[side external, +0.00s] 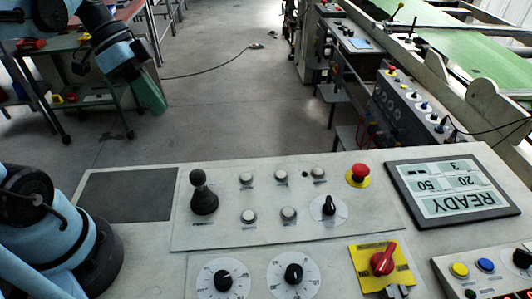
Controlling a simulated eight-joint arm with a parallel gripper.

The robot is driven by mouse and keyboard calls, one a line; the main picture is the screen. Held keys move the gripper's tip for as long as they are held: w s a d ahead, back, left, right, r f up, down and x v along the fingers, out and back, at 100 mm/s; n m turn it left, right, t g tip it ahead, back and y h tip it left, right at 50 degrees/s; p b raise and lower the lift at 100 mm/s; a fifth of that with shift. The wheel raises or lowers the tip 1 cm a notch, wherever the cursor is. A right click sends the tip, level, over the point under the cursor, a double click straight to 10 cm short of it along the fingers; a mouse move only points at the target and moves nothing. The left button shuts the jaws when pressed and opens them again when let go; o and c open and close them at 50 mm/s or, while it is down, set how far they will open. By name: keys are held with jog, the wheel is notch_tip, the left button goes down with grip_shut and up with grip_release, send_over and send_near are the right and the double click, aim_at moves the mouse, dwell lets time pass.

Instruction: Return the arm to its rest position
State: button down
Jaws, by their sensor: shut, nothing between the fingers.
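My arm is blue and black. Its base part stands at the left edge of the console (140,240), and its upper end comes in at the top left. The fingers are hard to make out.
The console carries a black joystick (203,192), several push buttons, a black selector knob (329,207), a red emergency button (359,174), dials, a red rotary switch (383,259) on yellow and a display (452,190) reading READY upside down. A dark pad (127,195) is bare.

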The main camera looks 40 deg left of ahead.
jog(key=w+d+f+n+t+y, duration=0.3)
jog(key=f+n+t+y, duration=0.1)
jog(key=n, duration=0.4)
jog(key=shift+w+f+t+y, duration=0.2)
jog(key=shift+w+t+y, duration=0.1)
jog(key=shift+t+y, duration=0.55)
dwell(2.5)
